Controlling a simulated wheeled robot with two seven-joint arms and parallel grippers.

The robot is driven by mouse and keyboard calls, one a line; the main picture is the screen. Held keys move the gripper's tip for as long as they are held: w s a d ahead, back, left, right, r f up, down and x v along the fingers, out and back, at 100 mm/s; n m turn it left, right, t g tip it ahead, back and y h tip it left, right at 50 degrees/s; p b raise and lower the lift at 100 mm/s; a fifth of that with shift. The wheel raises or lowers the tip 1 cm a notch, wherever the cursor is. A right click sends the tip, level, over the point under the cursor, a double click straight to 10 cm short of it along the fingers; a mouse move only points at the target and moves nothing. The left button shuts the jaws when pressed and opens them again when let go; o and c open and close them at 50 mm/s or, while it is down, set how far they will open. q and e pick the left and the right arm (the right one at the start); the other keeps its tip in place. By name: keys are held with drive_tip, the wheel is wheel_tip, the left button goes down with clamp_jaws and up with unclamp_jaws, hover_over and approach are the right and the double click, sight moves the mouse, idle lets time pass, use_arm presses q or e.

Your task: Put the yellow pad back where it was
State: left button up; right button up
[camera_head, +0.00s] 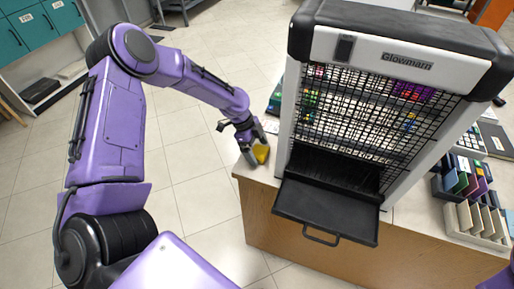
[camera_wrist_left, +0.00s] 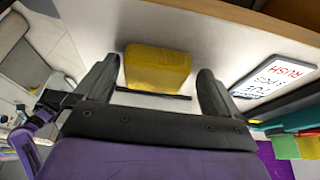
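The yellow pad (camera_head: 261,153) is at the left end of the counter, beside the heater-like unit marked "Glowmarn". In the left wrist view the yellow pad (camera_wrist_left: 157,68) is a thick yellow block against the pale counter surface. My left gripper (camera_head: 254,150) reaches down to it from the left. In the left wrist view its two dark fingers (camera_wrist_left: 158,78) stand on either side of the pad, with a narrow gap showing on each side, so it looks open around the pad. My right gripper is out of view.
The Glowmarn unit (camera_head: 400,62) stands close right of my left gripper, its black tray (camera_head: 326,213) pulled out in front. A sign reading "RUSH" (camera_wrist_left: 277,76) lies near the pad. Card holders (camera_head: 476,222) stand at the right. The tiled floor left of the counter is clear.

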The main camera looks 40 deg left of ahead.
use_arm(q)
drive_tip(key=shift+r, duration=0.15)
drive_tip(key=shift+a+r, duration=0.1)
drive_tip(key=shift+r, duration=0.25)
drive_tip(key=b+v, duration=0.1)
drive_tip(key=v, duration=1)
drive_tip(key=shift+a+r, duration=0.2)
drive_tip(key=shift+s, duration=0.1)
idle(0.3)
